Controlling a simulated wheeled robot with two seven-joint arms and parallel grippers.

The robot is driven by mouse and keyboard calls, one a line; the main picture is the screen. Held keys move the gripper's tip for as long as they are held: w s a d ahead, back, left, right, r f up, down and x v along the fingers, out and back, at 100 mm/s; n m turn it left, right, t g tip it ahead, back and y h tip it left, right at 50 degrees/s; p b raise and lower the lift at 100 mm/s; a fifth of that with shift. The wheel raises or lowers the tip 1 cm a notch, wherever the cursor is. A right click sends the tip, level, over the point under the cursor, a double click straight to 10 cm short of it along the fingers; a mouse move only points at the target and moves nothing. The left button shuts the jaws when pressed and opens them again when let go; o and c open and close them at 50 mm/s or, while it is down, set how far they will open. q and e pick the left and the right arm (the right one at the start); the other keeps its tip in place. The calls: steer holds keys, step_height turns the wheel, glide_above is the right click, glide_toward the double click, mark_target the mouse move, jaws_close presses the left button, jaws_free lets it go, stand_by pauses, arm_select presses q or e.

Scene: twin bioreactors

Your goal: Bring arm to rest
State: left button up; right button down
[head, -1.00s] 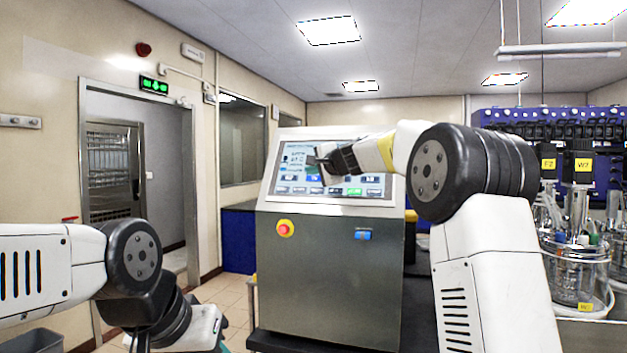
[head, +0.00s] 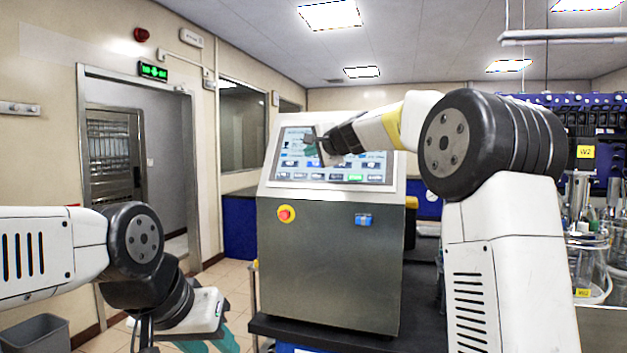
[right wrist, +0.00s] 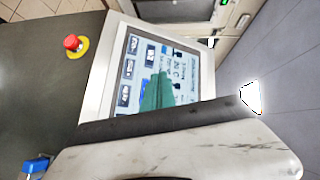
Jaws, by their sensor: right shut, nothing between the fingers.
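My right gripper (head: 316,148) is raised in front of the control cabinet's touchscreen (head: 350,165) and hides part of it. It is shut and empty. In the right wrist view its greenish fingers (right wrist: 158,92) overlap the tilted screen (right wrist: 130,75); whether they touch the glass cannot be told. My left gripper (head: 215,338) hangs low at the lower left, with greenish fingers partly cut off by the frame's bottom edge. Whether it is open or shut cannot be told.
The steel cabinet (head: 325,270) bears a red emergency button (head: 286,214) and a blue switch (head: 363,219). Glass bioreactor vessels (head: 590,260) stand at the right on a steel bench. A grey bin (head: 36,340) is at the lower left. Open floor lies before the doorway.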

steer(key=s+d+f+n+g+h, duration=0.1)
steer(key=s+d+f+n+g, duration=0.1)
steer(key=s+f, duration=0.7)
steer(key=s+d+f+n+g+h, duration=0.2)
steer(key=s+d+f+n, duration=0.3)
steer(key=s, duration=1.6)
steer(key=s+d+f+n+g+h, duration=0.2)
steer(key=s+d+f+n+g, duration=0.2)
steer(key=s+f, duration=1)
steer(key=s+d, duration=0.1)
steer(key=d, duration=0.2)
